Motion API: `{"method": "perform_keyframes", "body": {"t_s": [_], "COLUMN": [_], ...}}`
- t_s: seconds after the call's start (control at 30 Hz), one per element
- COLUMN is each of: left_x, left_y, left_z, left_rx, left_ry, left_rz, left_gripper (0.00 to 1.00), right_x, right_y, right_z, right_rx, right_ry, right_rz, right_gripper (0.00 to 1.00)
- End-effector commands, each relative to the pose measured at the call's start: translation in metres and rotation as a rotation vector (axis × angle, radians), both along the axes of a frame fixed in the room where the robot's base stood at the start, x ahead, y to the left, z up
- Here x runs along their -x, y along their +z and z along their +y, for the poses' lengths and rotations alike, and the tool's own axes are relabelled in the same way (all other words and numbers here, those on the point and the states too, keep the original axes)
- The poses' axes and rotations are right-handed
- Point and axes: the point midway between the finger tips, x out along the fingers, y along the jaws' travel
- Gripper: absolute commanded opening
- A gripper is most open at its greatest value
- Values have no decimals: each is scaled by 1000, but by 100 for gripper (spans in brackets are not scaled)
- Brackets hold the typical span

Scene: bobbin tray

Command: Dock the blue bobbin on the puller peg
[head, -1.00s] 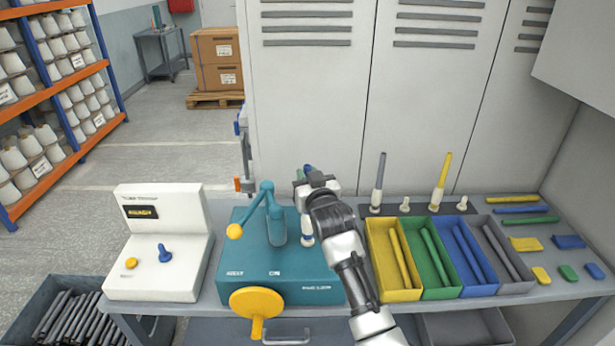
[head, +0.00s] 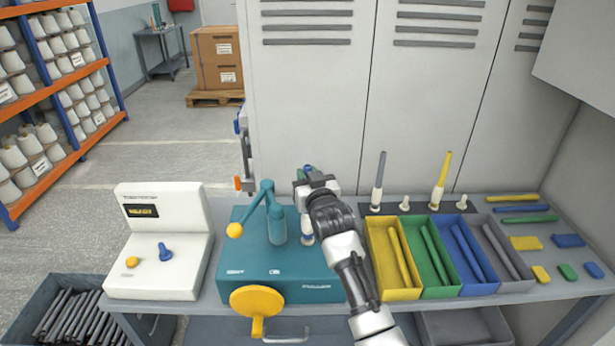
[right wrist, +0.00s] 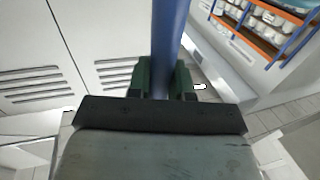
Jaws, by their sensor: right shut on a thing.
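My right gripper (head: 309,180) is shut on the blue bobbin, above the right part of the teal puller machine (head: 280,286). In the right wrist view the bobbin's blue shaft (right wrist: 168,45) runs between the two dark fingers (right wrist: 163,82). In the head view the gripper and wrist hide most of the bobbin. My left gripper is not in view.
The machine has a teal lever with a yellow knob (head: 234,230) and a yellow front handle (head: 256,300). A white tester (head: 160,265) stands left. To the right are coloured trays (head: 395,292) and a rack (head: 420,209) with upright grey and yellow bobbins. Lockers (head: 310,110) stand behind.

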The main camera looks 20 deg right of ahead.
Motion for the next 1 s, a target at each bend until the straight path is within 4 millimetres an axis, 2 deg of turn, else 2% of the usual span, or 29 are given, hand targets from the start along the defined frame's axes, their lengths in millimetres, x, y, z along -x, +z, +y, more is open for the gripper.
{"method": "perform_keyframes", "body": {"t_s": [0.37,0.4,0.47,0.77,1.0], "left_x": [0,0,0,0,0], "left_y": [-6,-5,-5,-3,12], "left_z": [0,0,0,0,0], "left_rx": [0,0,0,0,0], "left_ry": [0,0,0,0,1], "left_rz": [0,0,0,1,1], "left_gripper": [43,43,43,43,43], "right_x": [0,0,0,2,19], "right_y": [-9,-8,-8,-8,-6], "right_z": [0,0,0,0,0], "right_rx": [0,0,0,0,0], "right_ry": [0,0,0,0,0], "right_rz": [1,0,1,1,2], "right_gripper": [0,24,31,31,31]}}
